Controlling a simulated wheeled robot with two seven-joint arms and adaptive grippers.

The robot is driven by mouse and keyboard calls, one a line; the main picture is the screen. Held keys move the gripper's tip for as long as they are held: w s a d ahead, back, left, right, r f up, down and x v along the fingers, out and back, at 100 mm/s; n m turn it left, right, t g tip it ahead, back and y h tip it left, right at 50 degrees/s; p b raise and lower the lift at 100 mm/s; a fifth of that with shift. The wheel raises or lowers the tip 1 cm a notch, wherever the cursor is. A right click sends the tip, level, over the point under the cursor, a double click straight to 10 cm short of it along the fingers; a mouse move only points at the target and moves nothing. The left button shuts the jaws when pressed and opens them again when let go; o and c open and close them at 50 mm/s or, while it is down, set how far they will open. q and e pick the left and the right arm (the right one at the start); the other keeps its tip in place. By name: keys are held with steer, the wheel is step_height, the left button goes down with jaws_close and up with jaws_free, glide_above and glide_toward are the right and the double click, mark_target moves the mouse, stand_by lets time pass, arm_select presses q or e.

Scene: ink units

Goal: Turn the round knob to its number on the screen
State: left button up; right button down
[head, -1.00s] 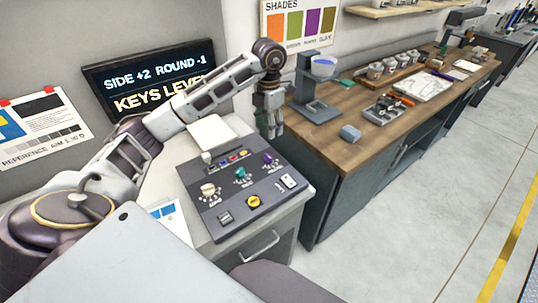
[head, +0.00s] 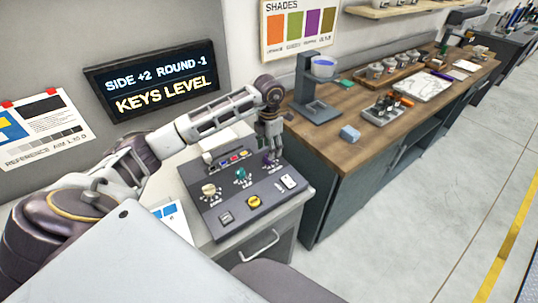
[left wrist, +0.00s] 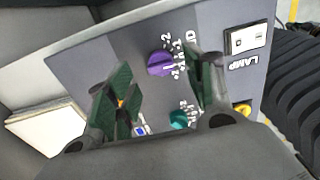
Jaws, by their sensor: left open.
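The control panel (head: 235,213) lies on the grey cabinet. In the head view the purple knob (head: 267,161) sits just below my left gripper (head: 270,146). That gripper is open and empty, its fingers on either side of the purple knob in the left wrist view, apparently above it. A teal knob (head: 240,174) and a cream knob (head: 209,190) stand to the left. The screen (head: 155,82) reads "SIDE +2 ROUND -1, KEYS LEVEL". My right gripper is out of view.
The panel also has a yellow button (head: 254,202), a white lamp switch (head: 288,181) and small coloured keys along its back. A pale pad lies behind it. A wooden bench (head: 330,137) with a stand (head: 312,95) is to the right.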

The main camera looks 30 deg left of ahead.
arm_select(q)
steer(key=shift+f, duration=2.15)
steer(key=c, duration=1)
steer(key=shift+n, duration=0.6)
steer(key=shift+a+n+b, duration=0.15)
steer(key=shift+n+b, duration=0.2)
steer(key=shift+n, duration=1.95)
steer(key=o, duration=1)
